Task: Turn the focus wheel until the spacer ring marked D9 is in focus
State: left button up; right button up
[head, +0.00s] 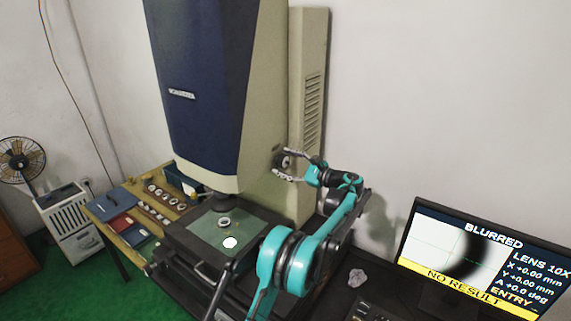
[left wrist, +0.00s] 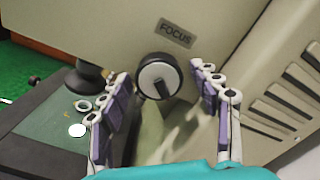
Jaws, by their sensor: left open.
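The focus wheel (head: 281,160) is a dark knob with a pale face on the side of the measuring machine. In the left wrist view the wheel (left wrist: 158,74) sits under a FOCUS label (left wrist: 175,32). My left gripper (head: 303,166) is open, its fingers either side of the wheel in the wrist view; I see no contact. A small ring (head: 224,222) lies on the green stage (head: 205,235) under the lens; its marking is not legible. The monitor (head: 480,262) reads BLURRED, LENS 10X and NO RESULT, with a soft dark arc. My right gripper is not visible.
A bright round spot (head: 230,242) shows on the stage beside the ring. A wooden table (head: 122,212) at left holds several rings and coloured trays. A vented panel (left wrist: 285,95) stands right of the wheel. A crumpled light object (head: 357,277) lies on the dark desk.

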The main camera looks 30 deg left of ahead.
pick_arm(q)
jog(key=c, duration=1.2)
jog(key=shift+o, duration=0.2)
jog(key=n, duration=0.3)
jog(key=shift+r+n, duration=0.1)
jog(key=shift+n, duration=0.3)
jog(key=shift+w+n, duration=0.1)
jog(key=shift+n, duration=1.5)
